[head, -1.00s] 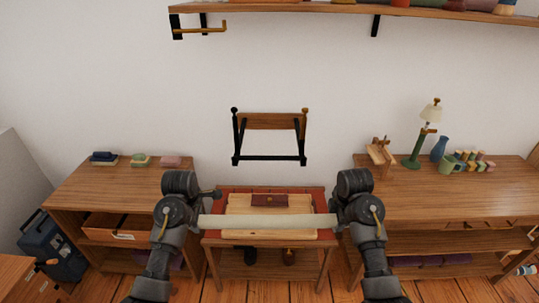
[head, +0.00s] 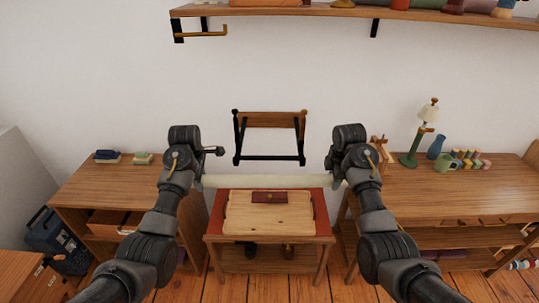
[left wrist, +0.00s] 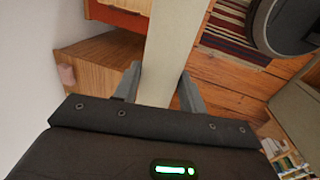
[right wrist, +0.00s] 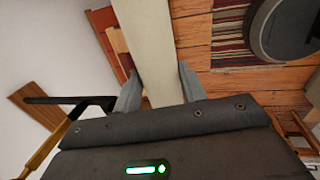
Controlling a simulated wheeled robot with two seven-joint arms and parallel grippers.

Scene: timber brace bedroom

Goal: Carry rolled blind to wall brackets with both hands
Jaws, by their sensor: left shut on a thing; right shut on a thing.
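The rolled blind (head: 270,182) is a long pale cream bar, held roughly level between my two grippers in the head view. My left gripper (head: 204,182) is shut on its left end, and my right gripper (head: 338,183) is shut on its right end. The blind also runs between the fingers in the left wrist view (left wrist: 168,55) and the right wrist view (right wrist: 150,50). On the wall above it is a black bracket frame (head: 237,138) with two side arms, a lower bar and a wooden board (head: 270,119). The blind appears below this frame, apart from it.
A low table with a red top (head: 320,210) and a wooden board (head: 268,215) stands below the blind. Wooden desks stand left (head: 80,187) and right (head: 450,205); the right one bears a green lamp (head: 418,145). A shelf (head: 330,12) hangs above. The wall between is clear.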

